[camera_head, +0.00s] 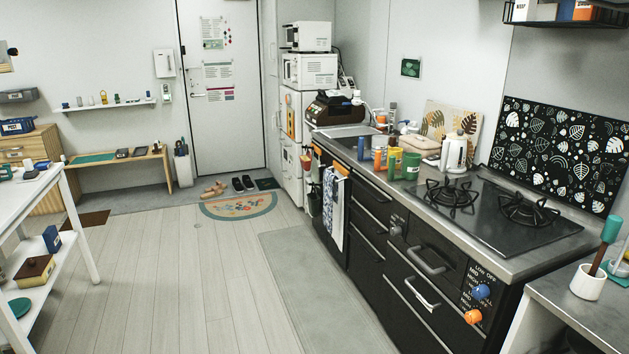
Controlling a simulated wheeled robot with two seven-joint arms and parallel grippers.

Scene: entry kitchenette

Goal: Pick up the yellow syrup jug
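I cannot make out a yellow syrup jug for certain in the head view. On the kitchen counter (462,211), left of the stove, stand several small orange and green containers, among them a green mug (411,166) and an orange cup (377,160). They are too small to tell in detail, and some partly hide others. A white kettle (454,153) stands just right of them. Neither of my grippers is in view.
A black stove (480,207) takes up the counter's middle. A white shelf table (75,227) with small items stands at the left. At the lower right, a side counter (560,296) holds a white utensil pot (588,282). The wooden floor (190,290) between is clear.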

